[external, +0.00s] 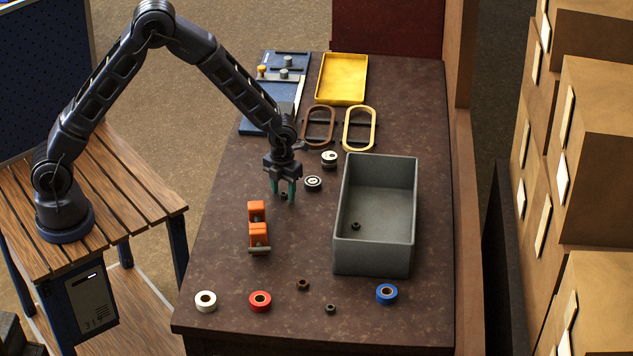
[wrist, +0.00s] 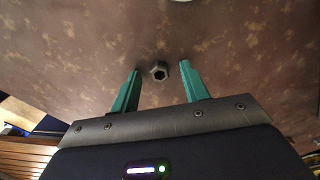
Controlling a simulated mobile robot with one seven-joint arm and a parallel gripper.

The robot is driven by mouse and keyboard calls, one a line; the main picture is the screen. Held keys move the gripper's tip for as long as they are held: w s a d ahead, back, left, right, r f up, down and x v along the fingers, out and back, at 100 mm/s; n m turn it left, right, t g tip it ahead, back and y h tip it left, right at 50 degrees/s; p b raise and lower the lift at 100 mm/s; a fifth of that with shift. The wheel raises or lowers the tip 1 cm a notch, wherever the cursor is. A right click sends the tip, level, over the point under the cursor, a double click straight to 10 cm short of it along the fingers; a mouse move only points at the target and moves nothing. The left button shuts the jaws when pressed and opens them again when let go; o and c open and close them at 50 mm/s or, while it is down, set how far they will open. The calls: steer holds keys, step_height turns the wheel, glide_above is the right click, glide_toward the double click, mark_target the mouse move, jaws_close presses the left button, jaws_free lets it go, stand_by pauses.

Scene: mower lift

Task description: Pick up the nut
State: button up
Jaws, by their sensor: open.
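A small dark hexagonal nut (wrist: 159,71) with a round hole lies on the brown worktop, between and slightly beyond my green fingertips in the wrist view. It also shows as a small dark spot (external: 284,196) between the fingers in the external view. My gripper (external: 282,193) is open and empty, pointing down over the worktop. I cannot tell the exact height of the fingertips above the surface. Other small nut-like pieces lie elsewhere: a brown one (external: 302,285), a grey one (external: 330,309) and a dark one (external: 355,226) inside the grey bin (external: 374,257).
An orange clamp-like tool (external: 258,235) lies just left and in front of my gripper. Two round black-and-white pieces (external: 313,183) are close on its right. White (external: 205,301), red (external: 260,301) and blue (external: 386,293) tape rolls line the front. A yellow tray (external: 342,80) is behind.

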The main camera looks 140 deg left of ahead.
jaws_close()
steer(key=shift+r, duration=0.1)
